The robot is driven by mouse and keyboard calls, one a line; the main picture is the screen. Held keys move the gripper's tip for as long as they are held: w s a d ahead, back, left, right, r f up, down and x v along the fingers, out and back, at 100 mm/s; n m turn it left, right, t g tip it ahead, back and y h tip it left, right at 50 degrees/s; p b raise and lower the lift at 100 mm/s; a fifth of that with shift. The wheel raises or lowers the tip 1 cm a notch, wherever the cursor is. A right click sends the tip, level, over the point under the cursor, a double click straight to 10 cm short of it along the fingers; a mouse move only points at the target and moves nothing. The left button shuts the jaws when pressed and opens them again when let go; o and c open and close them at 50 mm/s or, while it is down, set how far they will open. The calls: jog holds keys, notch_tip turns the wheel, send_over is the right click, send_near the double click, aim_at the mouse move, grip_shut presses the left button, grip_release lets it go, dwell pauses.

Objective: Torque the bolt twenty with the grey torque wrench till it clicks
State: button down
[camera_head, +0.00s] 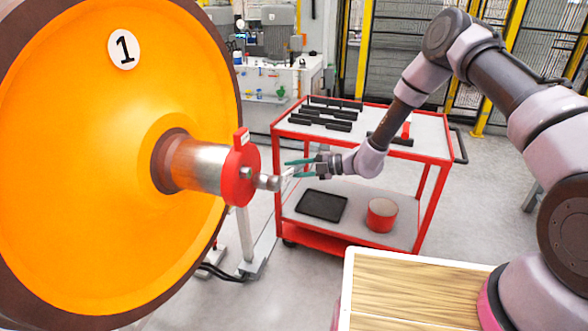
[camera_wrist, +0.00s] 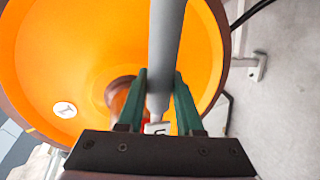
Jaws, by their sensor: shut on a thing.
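My gripper (camera_head: 301,168), with green fingers, is shut on the grey torque wrench. In the wrist view the wrench (camera_wrist: 166,50) runs as a grey bar from the top edge down between the fingers (camera_wrist: 160,95). A small white tag with an unclear dark mark (camera_wrist: 157,128) shows below its narrow end. In the head view my gripper is right of the red end cap (camera_head: 238,180) on the axle end. A silver socket-like piece (camera_head: 268,182) stands out from the cap towards my gripper. Bolt twenty cannot be singled out; no bolt number is readable, and whether the wrench touches a bolt is unclear.
The large orange wheel (camera_head: 75,150), marked 1, fills the left. A red trolley (camera_head: 440,150) stands behind my gripper with several black tools on top, and a black tray (camera_head: 321,205) and red round container (camera_head: 382,215) below. A wood-topped surface (camera_head: 415,290) is at the front.

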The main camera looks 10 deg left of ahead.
jog(key=shift+w+r+n+t, duration=0.25)
jog(key=shift+r+n, duration=0.25)
jog(key=shift+r, duration=0.45)
jog(key=shift+w+r+n+t, duration=0.25)
jog(key=shift+r+n, duration=0.25)
jog(key=shift+r, duration=0.4)
jog(key=shift+r+n+t, duration=0.4)
jog(key=shift+r+n, duration=0.5)
jog(key=shift+r, duration=1.05)
jog(key=shift+r, duration=0.1)
jog(key=shift+s+r+n+t, duration=0.2)
jog(key=shift+r+n, duration=0.3)
jog(key=shift+r, duration=0.45)
jog(key=shift+s+r+n+t, duration=0.2)
jog(key=shift+r+n, duration=0.3)
jog(key=shift+r, duration=0.4)
jog(key=r, duration=0.1)
jog(key=s+r+n, duration=0.1)
jog(key=r, duration=0.1)
jog(key=shift+s+r+n+t, duration=0.25)
jog(key=shift+n+t, duration=0.15)
jog(key=shift+a, duration=0.15)
